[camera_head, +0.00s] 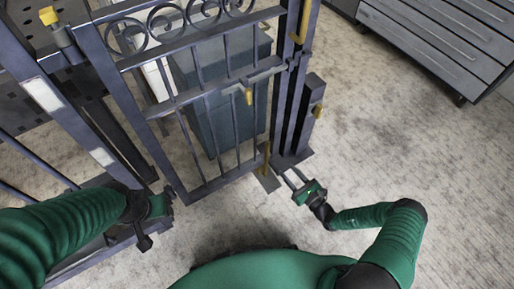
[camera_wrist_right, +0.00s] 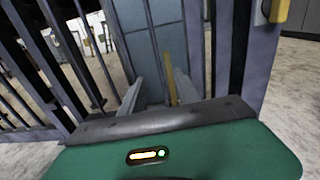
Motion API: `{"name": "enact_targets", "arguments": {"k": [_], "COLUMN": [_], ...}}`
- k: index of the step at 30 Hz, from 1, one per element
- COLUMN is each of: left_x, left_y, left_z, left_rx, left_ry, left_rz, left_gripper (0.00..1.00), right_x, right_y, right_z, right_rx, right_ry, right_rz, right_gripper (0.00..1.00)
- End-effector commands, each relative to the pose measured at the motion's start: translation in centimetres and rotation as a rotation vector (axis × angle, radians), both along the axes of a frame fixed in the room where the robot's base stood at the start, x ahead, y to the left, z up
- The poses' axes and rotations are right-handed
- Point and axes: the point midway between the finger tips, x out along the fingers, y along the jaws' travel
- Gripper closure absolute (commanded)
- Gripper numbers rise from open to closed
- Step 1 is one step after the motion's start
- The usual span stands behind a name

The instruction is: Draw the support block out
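A dark metal gate with scrolls (camera_head: 190,85) stands in front of me.
A dark post (camera_head: 303,115) with yellow fittings stands right of the gate. A blue-grey cabinet (camera_head: 212,90) stands behind the bars. A grey drawer unit (camera_head: 445,40) is at the upper right. The concrete floor (camera_head: 385,135) on the right is clear.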

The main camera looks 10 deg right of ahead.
Motion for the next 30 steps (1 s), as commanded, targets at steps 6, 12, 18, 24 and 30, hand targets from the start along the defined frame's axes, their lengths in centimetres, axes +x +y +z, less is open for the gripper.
{"name": "enact_targets", "arguments": {"k": [6, 12, 18, 24, 30], "left_x": [0.0, 0.0, 0.0, -0.1, -0.1], "left_y": [0.0, 0.0, 0.0, 0.0, -0.1], "left_z": [-1.1, -3.3, -5.7, -7.5, -7.8], "left_rx": [0.000, 0.000, 0.000, 0.000, 0.000], "left_ry": [-0.001, -0.001, -0.001, 0.000, -0.001], "left_rz": [0.000, -0.001, 0.000, 0.000, 0.000], "left_gripper": [0.51, 0.51, 0.51, 0.51, 0.51], "right_x": [1.6, 6.1, 11.1, 14.8, 15.9], "right_y": [-0.6, 1.4, 3.4, 4.5, 5.0], "right_z": [-1.3, -1.6, -1.6, -1.5, -1.1], "right_rx": [0.032, 0.025, 0.022, 0.023, 0.025], "right_ry": [0.001, 0.001, 0.001, 0.001, 0.004], "right_rz": [-0.061, -0.054, -0.052, -0.053, -0.054], "right_gripper": [0.62, 0.62, 0.62, 0.62, 0.62]}}
